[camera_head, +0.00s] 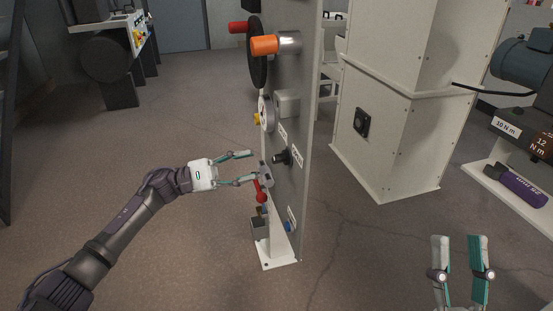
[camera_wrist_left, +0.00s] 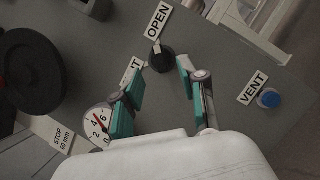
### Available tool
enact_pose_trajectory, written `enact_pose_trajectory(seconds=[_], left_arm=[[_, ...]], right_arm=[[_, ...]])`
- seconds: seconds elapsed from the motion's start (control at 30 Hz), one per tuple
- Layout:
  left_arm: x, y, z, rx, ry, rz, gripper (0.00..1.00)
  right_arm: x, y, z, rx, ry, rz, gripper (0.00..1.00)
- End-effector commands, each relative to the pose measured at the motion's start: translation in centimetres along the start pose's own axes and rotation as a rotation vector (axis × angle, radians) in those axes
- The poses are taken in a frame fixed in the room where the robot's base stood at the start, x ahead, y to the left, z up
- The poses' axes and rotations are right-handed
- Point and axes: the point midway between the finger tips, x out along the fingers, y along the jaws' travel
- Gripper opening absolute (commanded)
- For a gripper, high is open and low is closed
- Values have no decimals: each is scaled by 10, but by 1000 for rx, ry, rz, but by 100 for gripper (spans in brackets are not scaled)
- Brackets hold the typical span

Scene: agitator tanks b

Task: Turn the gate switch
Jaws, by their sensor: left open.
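The switch that fits the gate switch is a black knob (camera_head: 281,157) on the grey upright panel (camera_head: 290,100). In the left wrist view the knob (camera_wrist_left: 161,60) has an OPEN label (camera_wrist_left: 157,20) above it and another label (camera_wrist_left: 131,72), partly hidden by a finger, to its left. My left gripper (camera_head: 254,166) is open, its fingers reaching toward the panel near the knob. In the wrist view the fingertips (camera_wrist_left: 161,76) stand on either side just below the knob, with nothing between them. My right gripper (camera_head: 459,238) is open and empty at the lower right.
A red-ended lever (camera_head: 261,192) sits low on the panel, close to my left fingers. A gauge (camera_wrist_left: 98,122), a blue VENT button (camera_wrist_left: 269,98) and an orange handle (camera_head: 264,45) are also on the panel.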

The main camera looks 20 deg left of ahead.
Motion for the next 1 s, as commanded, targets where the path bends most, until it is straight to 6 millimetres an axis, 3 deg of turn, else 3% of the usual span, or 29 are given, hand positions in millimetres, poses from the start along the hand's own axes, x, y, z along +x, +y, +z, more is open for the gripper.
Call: enact_pose_trajectory(seconds=[0.1,0.3,0.5,0.77,0.8,1.0], left_arm=[[27,0,1,0,-4,0,42],[59,0,0,-1,-2,1,42],[73,0,0,-1,1,2,42],[74,0,-1,-2,1,2,42],[74,0,-1,-2,1,2,40],[74,0,-1,-3,1,2,7]], right_arm=[[0,0,1,0,-3,0,40],[0,0,0,-1,1,0,40],[0,0,0,-1,4,0,40],[0,0,0,-1,5,0,40],[0,0,0,-1,5,0,40],[0,0,0,0,5,0,40]])
